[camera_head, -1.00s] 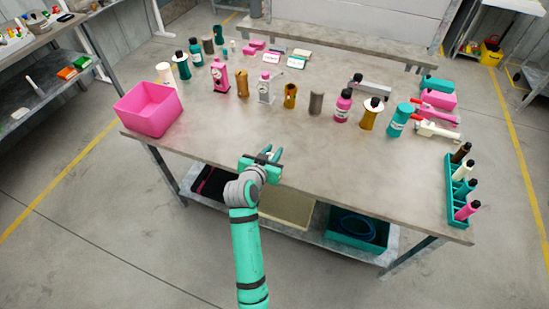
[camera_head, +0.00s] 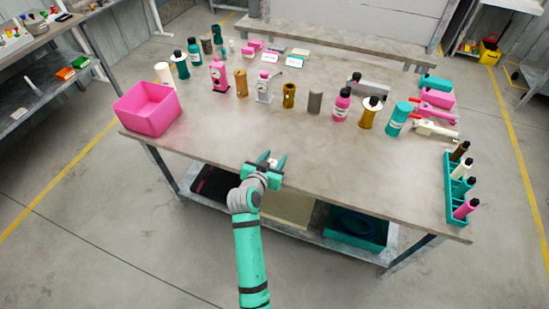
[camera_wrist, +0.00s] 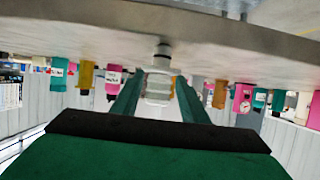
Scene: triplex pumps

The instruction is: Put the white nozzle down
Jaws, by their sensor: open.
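The white nozzle (camera_wrist: 158,84) is between the two green fingers of my gripper (camera_wrist: 156,90) in the wrist view, which is upside down. Its narrow, darker end meets the tabletop, and it looks upright. The fingers stand open on either side of it; whether either still touches it is hard to tell. In the head view my gripper (camera_head: 269,161) is at the front edge of the workbench (camera_head: 215,135), with the small pale nozzle (camera_head: 272,163) partly hidden between the fingers.
A pink bin (camera_head: 150,121) stands at the left corner. Pump bodies, bottles and cylinders, such as a grey cylinder (camera_head: 315,102), form a row farther back. A teal rack (camera_head: 452,204) of bottles is at the right edge. The front middle of the tabletop is clear.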

